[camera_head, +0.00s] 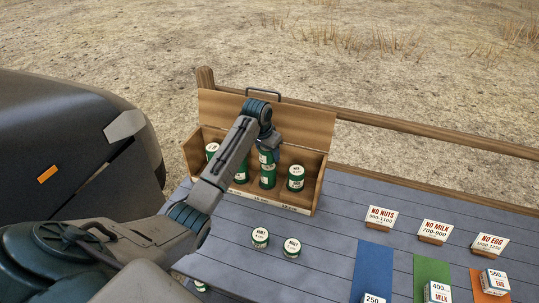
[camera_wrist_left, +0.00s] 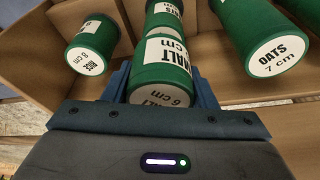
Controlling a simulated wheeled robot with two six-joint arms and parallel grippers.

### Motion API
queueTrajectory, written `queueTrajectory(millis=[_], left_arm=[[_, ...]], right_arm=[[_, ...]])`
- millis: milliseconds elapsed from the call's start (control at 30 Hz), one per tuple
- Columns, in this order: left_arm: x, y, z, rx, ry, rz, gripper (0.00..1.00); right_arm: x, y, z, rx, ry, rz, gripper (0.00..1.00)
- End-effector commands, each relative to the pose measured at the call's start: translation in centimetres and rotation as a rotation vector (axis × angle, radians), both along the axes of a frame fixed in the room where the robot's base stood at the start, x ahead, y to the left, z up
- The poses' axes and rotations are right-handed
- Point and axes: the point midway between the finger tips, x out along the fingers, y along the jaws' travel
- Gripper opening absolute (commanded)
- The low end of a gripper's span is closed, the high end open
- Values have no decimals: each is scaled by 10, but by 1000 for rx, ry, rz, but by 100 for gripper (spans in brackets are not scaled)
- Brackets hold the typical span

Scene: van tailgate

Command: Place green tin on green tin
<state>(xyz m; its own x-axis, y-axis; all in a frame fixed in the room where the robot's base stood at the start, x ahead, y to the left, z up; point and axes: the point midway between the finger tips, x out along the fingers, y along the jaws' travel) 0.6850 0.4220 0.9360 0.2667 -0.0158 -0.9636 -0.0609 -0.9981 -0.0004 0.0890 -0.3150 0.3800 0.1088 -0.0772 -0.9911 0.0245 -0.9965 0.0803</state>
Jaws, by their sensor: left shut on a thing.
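My left gripper (camera_head: 267,146) reaches down into an open wooden box (camera_head: 309,208). It is shut on a green tin (camera_head: 267,158) with a white label. The held tin is in line above another green tin (camera_head: 267,180) standing in the box; I cannot tell whether the two touch. In the left wrist view the held tin (camera_wrist_left: 160,76) sits between the fingers, its end reading "6 cm". My right gripper is not in view.
Two small green tins (camera_head: 260,238) (camera_head: 292,247) stand on the grey-blue plank table (camera_head: 335,215) before the box. Sign cards (camera_head: 381,217) stand to the right, behind blue (camera_head: 372,265), green and orange mats with small cartons. A wooden rail (camera_head: 440,135) runs behind.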

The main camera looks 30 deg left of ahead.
Motion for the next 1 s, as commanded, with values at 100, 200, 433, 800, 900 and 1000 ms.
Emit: queueTrajectory(millis=[100, 200, 433, 800, 900, 1000], left_arm=[[10, 1, 0, -2, 1, 0, 27], [12, 2, -4, -2, 1, -1, 27], [11, 2, -32, 0, 2, 0, 27], [11, 2, -39, 0, 0, 0, 27], [11, 2, -39, 0, 0, 0, 66], [11, 2, -39, 0, 0, 0, 74]], right_arm=[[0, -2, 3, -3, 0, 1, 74], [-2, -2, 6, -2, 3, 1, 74], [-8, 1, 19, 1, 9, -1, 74], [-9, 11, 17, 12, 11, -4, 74], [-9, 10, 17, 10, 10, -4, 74], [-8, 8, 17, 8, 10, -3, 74]])
